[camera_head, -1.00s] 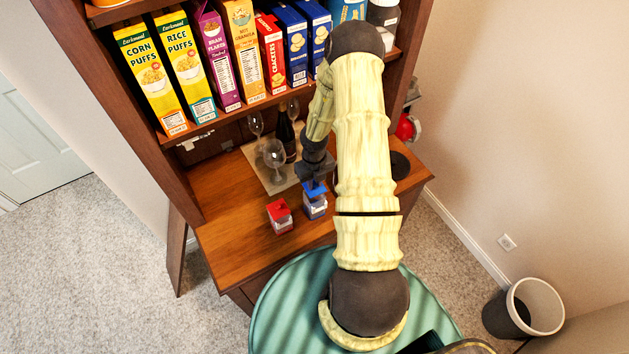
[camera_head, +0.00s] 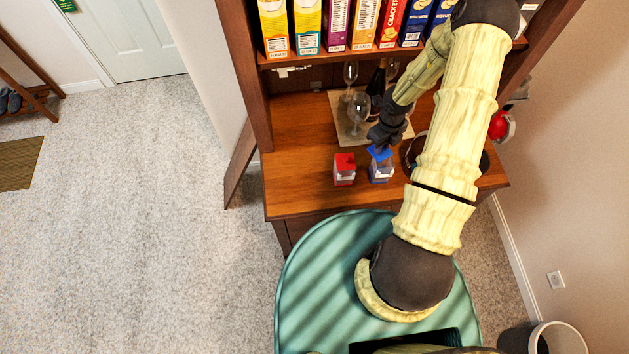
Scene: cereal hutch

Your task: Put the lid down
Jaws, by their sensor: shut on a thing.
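My gripper (camera_head: 381,142), dark and small in the picture, is shut on a blue lid (camera_head: 380,153). The lid looks tilted and shows right over a small blue-and-clear canister (camera_head: 381,173) on the wooden counter of the hutch (camera_head: 300,190). I cannot tell whether the lid touches the canister's rim. The fingertips are partly hidden by the wrist and too small to see well. A similar canister with a red top (camera_head: 344,168) stands upright just to the left, apart from the gripper.
Wine glasses (camera_head: 359,106) and a dark bottle (camera_head: 375,82) stand behind on a light mat (camera_head: 345,127). Cereal boxes (camera_head: 307,22) fill the shelf above. A dark round thing sits at the right, partly behind my arm. The counter's left part is clear.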

